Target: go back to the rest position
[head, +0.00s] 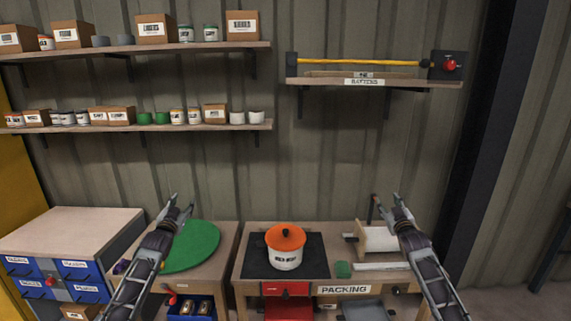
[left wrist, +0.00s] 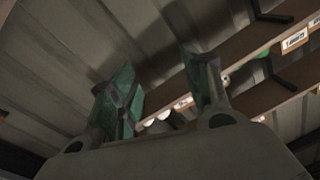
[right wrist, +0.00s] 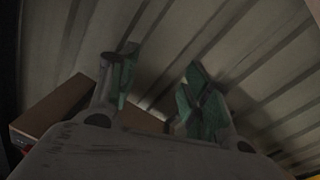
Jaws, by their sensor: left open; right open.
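My left gripper (head: 180,207) is open and empty, raised in front of the green round mat on the left bench. In the left wrist view its two fingers (left wrist: 160,95) stand apart with nothing between them. My right gripper (head: 387,208) is open and empty, raised in front of the right end of the packing bench. In the right wrist view its fingers (right wrist: 158,98) are also apart, with only the wall and part of a shelf behind them.
A white pot with an orange lid (head: 285,248) stands on a black mat (head: 255,263) on the packing bench. The green round mat (head: 197,250) lies on the left bench. Blue drawers (head: 75,268) are at far left. Wall shelves (head: 200,51) hold boxes and cans. A roll (head: 378,240) is beside my right arm.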

